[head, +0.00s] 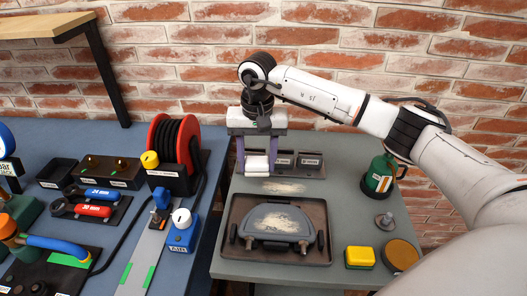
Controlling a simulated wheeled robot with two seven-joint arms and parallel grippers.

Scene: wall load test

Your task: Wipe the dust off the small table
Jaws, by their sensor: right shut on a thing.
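The small table (226,205) is grey and stands right of a blue bench. A pale dust patch (284,187) lies on its top, behind a dark tray (320,258). A second pale patch (281,220) lies on a grey, rounded piece (283,237) with dark ends in that tray. My right gripper (257,158) points down at the table's back left. It is shut on a white, rolled cloth-like thing (257,170), left of and behind the nearer dust; I cannot tell if it touches the table. My left gripper is out of view.
Small labelled bins (309,163) stand at the table's back. A green bottle (378,177), a metal knob-like part (384,220), a yellow sponge-like block (359,257) and a round brown-topped thing (402,254) stand on the right. A cable reel (172,148) stands on the blue bench.

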